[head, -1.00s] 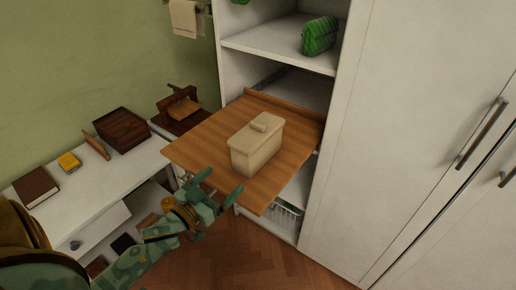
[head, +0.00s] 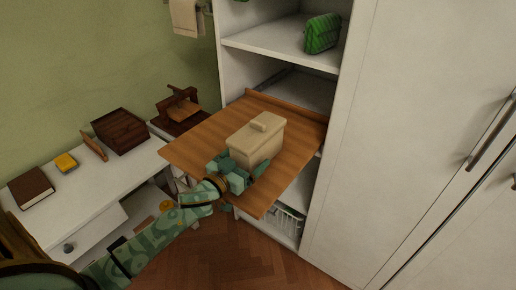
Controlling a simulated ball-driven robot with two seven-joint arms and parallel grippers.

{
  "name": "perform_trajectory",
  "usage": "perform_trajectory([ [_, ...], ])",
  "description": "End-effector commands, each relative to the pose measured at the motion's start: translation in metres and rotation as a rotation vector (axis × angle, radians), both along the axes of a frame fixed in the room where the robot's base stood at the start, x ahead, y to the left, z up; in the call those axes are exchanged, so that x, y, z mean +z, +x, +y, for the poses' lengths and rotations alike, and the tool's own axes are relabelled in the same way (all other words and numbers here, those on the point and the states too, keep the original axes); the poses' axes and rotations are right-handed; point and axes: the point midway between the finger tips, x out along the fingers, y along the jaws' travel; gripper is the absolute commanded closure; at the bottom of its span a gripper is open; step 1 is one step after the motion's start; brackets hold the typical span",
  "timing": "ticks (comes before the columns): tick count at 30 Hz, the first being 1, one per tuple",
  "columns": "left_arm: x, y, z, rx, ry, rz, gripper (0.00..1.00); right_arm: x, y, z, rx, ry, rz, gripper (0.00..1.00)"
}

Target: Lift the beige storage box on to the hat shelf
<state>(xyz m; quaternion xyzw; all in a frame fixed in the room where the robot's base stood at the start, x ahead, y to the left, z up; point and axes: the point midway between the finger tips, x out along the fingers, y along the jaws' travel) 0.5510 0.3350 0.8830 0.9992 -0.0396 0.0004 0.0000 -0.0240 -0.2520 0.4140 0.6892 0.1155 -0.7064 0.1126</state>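The beige storage box (head: 256,139), with a lid and a small knob, stands upright on a pulled-out wooden board (head: 200,142) in the wardrobe. My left gripper (head: 242,168) is at the near lower side of the box, with its fingers pointing toward it. One finger shows to the left of the box's near end and one to the right. The fingers look spread; whether they touch the box cannot be told. My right gripper is not in view. A white shelf (head: 272,45) above the board holds a green bag; I cannot tell whether it is the hat shelf.
The green bag (head: 322,33) sits at the right of the upper shelf, with bare shelf to its left. A closed white door (head: 400,130) stands right of the opening. A white desk (head: 92,190) with a book, boxes and an open drawer is at left.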

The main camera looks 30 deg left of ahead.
Motion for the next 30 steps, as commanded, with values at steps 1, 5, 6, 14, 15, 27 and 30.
perform_trajectory([
  [1,0.000,0.000,0.000,0.000,0.000,0.000,0.16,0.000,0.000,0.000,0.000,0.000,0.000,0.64],
  [5,0.000,0.000,0.000,0.000,0.000,-0.001,0.53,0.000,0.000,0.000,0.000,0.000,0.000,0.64],
  [6,0.000,0.000,0.000,0.000,0.000,-0.001,0.59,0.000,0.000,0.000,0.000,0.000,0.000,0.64],
  [14,0.001,-0.001,0.000,0.000,0.000,-0.002,0.59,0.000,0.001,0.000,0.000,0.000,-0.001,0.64],
  [15,0.002,-0.001,0.000,0.000,0.000,-0.002,0.59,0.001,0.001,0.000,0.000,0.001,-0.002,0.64],
  [27,0.039,-0.052,0.004,-0.001,0.000,-0.001,0.59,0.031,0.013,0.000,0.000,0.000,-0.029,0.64],
  [30,0.052,-0.076,0.006,-0.002,-0.001,-0.001,0.59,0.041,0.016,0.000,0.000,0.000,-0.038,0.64],
])
